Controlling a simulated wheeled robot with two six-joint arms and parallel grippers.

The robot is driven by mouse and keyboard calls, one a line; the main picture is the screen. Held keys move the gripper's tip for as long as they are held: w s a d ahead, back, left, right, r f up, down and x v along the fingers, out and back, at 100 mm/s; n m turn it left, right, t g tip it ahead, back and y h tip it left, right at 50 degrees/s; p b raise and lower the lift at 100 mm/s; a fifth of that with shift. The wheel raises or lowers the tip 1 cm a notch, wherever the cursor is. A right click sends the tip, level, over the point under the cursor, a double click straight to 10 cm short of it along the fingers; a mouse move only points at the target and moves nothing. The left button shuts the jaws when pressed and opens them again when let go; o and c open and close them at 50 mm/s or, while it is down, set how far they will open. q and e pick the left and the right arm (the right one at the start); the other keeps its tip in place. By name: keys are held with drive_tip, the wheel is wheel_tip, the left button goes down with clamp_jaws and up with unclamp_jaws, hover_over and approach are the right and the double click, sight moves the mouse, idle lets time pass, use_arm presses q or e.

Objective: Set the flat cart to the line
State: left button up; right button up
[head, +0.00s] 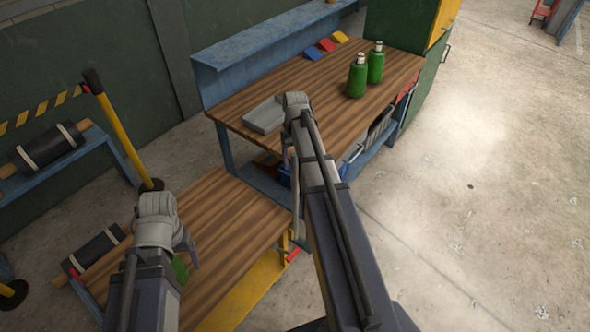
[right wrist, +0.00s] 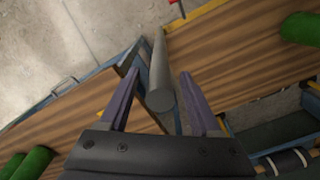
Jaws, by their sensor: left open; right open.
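The flat cart (head: 222,228) has a brown plank deck and a yellow side, and stands in front of the workbench in the head view. Its deck and yellow edge also show in the right wrist view (right wrist: 222,50). A grey upright bar (head: 296,200) stands at the cart's right corner. My right gripper (head: 289,150) is above that bar. In the right wrist view my right gripper (right wrist: 160,75) is open, with the grey bar (right wrist: 158,65) between its fingers, not clamped. My left gripper (head: 190,255) is open over the cart's left part, near a green object (head: 180,268). I cannot pick out the line for certain.
The workbench (head: 330,88) holds green bottles (head: 357,76), a grey flat block (head: 264,115) and coloured pieces. Dark rolls (head: 50,146) lie on a blue rack at left, near a yellow post (head: 118,130). Open concrete floor (head: 480,200) lies at right.

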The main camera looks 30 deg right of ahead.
drive_tip(key=shift+f+b, duration=0.3)
drive_tip(key=shift+f, duration=0.4)
clamp_jaws()
idle(1.0)
